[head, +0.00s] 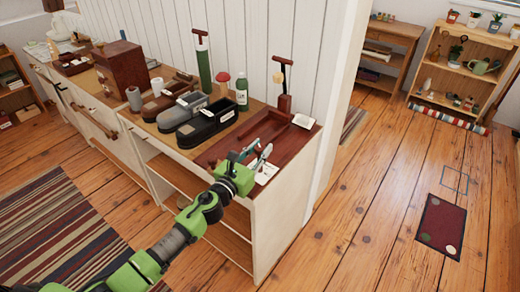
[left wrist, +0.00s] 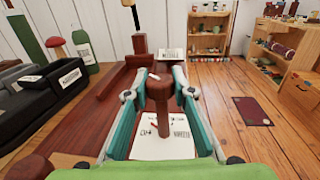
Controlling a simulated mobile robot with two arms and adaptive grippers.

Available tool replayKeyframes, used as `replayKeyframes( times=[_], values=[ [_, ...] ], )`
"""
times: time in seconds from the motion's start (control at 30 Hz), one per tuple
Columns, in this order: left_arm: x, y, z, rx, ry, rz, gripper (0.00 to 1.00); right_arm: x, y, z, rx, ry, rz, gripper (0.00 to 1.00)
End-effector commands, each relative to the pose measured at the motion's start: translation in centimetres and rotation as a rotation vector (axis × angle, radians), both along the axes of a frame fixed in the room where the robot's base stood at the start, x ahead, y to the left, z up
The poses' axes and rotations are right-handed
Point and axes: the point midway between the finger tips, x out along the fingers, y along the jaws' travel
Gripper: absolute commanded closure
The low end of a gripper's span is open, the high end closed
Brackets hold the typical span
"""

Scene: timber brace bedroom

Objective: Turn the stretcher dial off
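The dial (left wrist: 160,88), a dark red-brown round knob with a small light mark on top, is in the middle of the left wrist view. A brown bar runs from it towards me, above a white printed card (left wrist: 155,142). My left gripper (head: 262,156) is over the front right corner of the cabinet top in the head view. In the left wrist view its two teal fingers (left wrist: 162,95) stand apart on either side of the dial. I cannot tell whether they touch it. The gripper mostly hides the dial in the head view. My right gripper is not in view.
The reddish wooden tray (head: 225,152) lies beside the gripper, with an upright wooden post (head: 284,100) behind. Open floor (head: 375,210) lies right of the cabinet.

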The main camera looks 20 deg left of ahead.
Motion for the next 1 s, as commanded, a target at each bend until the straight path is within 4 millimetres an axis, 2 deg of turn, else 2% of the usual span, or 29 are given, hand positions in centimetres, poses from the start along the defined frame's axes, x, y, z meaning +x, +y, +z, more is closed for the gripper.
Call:
replayKeyframes(
  times=[0.27,0.47,1.0],
  values=[
    [-0.03,-0.08,0.04,0.0,0.0,0.016,0.98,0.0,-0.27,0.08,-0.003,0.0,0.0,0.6],
    [-0.04,-0.18,0.08,-0.003,0.001,0.098,0.98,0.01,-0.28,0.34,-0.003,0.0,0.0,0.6],
    [0.02,-0.16,-0.12,-0.004,0.001,0.503,0.98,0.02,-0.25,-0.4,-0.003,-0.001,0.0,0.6]
  ],
)
